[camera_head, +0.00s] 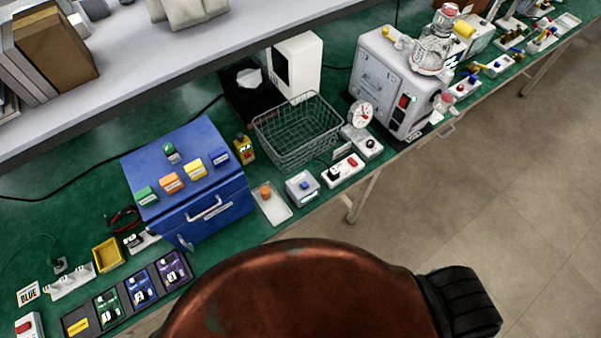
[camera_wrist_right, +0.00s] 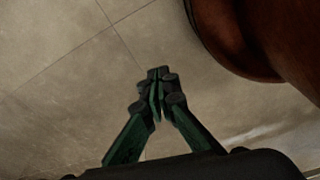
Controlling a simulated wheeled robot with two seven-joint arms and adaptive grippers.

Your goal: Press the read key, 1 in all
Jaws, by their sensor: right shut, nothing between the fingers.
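I cannot read any label that marks the read key. One candidate is a small grey box (camera_head: 302,187) with a blue button on top, near the front edge of the green bench in the head view. Beside it is a white plate (camera_head: 343,170) with a red and a black control. My right gripper (camera_wrist_right: 158,88) shows in the right wrist view, with its green fingers together and empty above bare floor. It is away from the bench. Neither gripper shows in the head view.
A blue case (camera_head: 185,175) with several coloured blocks, a wire basket (camera_head: 297,132) and a grey machine (camera_head: 385,82) stand on the bench. An orange knob sits on a white tray (camera_head: 272,205). A grey shelf (camera_head: 180,60) overhangs the back. Floor (camera_head: 520,190) is clear at right.

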